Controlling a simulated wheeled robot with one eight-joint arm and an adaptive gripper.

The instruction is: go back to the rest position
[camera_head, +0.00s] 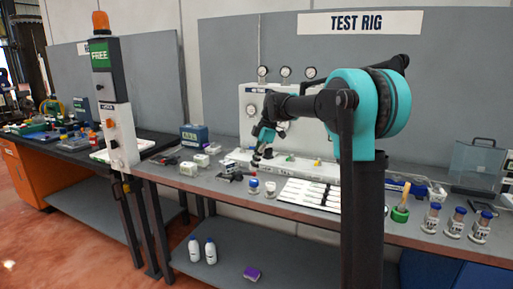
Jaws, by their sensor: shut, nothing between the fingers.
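My gripper (256,160) hangs at the end of my arm over the middle of the grey bench (160,172), in front of the white test rig panel (252,108). It points down and is shut, with nothing held in it. It is small in the picture and its fingertips are dark. A small blue-topped container (253,187) and another small pale container (270,189) stand on the bench just below and in front of it. My arm's upper links cover part of the panel.
A white tray with dark strips (308,194) lies right of the small containers. Several blue-capped jars (455,222) stand at the bench's right. A post with an orange lamp (101,22) rises at the left front edge. Two white bottles (194,249) stand on the lower shelf.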

